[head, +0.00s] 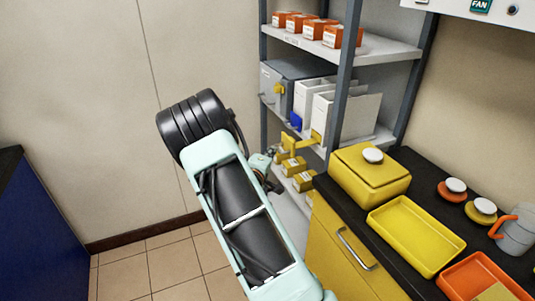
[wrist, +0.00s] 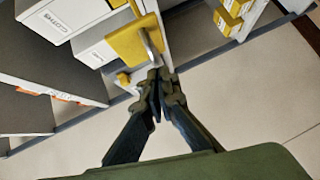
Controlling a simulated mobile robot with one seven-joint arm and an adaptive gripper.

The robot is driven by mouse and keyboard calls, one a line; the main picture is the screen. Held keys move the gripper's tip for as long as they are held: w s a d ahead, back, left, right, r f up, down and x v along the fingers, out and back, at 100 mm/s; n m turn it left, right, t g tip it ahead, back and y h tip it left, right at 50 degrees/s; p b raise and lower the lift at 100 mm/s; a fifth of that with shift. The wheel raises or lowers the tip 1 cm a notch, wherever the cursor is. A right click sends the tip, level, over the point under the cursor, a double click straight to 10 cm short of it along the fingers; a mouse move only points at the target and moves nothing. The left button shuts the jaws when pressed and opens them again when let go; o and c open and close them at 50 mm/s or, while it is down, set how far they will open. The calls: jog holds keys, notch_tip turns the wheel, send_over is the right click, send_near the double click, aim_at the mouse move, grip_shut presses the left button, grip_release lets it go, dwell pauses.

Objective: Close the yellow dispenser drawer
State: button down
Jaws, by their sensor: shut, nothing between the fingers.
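In the wrist view, a yellow drawer front (wrist: 126,43) with a metal handle (wrist: 153,44) is on a white labelled dispenser box (wrist: 91,50) at the upper middle. I cannot tell how far the drawer stands out of its box. My gripper (wrist: 160,76) is shut and empty, its fingertips close to the lower end of the handle. I cannot tell whether they touch. In the head view, my arm hides part of the shelf, and my gripper's fingertips cannot be made out beside it.
A grey-posted shelf rack (head: 343,90) holds white boxes (head: 345,115), orange boxes (head: 328,35) and small yellow boxes (head: 304,180). A dark counter (head: 398,160) at right bears a yellow lidded bin (head: 368,180) and a yellow tray (head: 415,235). Floor (head: 150,270) at left is clear.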

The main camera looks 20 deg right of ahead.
aim_at(301, 144)
jog(key=shift+d, duration=0.1)
jog(key=d+b, duration=0.4)
jog(key=d, duration=0.6)
jog(key=shift+w+d+f, duration=0.1)
jog(key=shift+w+d, duration=0.05)
jog(key=shift+d, duration=0.6)
jog(key=shift+d+r, duration=0.1)
jog(key=shift+r, duration=0.15)
jog(key=shift+d, duration=0.1)
